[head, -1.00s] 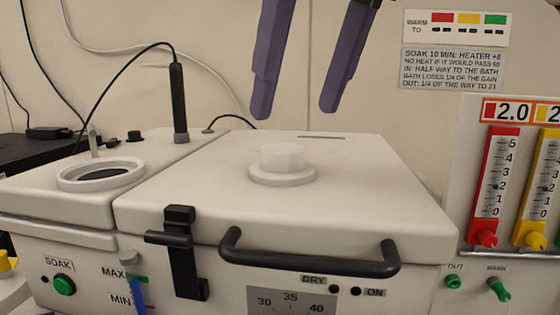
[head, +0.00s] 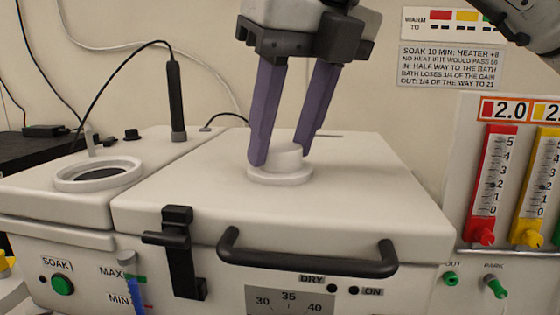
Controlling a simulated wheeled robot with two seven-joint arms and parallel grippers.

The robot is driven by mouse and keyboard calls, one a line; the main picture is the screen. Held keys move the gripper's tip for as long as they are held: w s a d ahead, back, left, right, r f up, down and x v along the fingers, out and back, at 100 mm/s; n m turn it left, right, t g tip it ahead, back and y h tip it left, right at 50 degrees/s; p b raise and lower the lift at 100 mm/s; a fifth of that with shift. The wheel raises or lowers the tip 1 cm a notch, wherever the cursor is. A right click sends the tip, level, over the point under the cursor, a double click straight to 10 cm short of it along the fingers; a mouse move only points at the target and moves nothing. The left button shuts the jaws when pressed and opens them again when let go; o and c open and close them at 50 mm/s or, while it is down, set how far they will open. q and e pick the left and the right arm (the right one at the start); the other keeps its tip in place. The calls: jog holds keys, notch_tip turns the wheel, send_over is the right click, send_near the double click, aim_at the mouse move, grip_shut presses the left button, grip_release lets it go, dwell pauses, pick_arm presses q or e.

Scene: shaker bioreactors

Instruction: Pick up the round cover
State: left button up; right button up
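The round cover (head: 280,173) is a white disc with a raised round knob (head: 288,155). It sits on the flat top of the white bath lid (head: 370,200), near the middle of the head view. My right gripper (head: 281,155) comes down from above with its two purple fingers apart, one at the left of the knob and one at its right rear. The left finger hides part of the knob. Whether the fingers touch the knob I cannot tell. My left gripper is not in view.
A round opening with a white rim (head: 100,174) is on the left part of the machine, near a black probe (head: 176,100) on a cable. A black bar handle (head: 308,260) and a black latch (head: 177,250) are at the lid's front. Red and yellow gauges (head: 492,185) stand at right.

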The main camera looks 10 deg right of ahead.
jog(key=shift+c, duration=0.9)
jog(key=shift+r, duration=0.1)
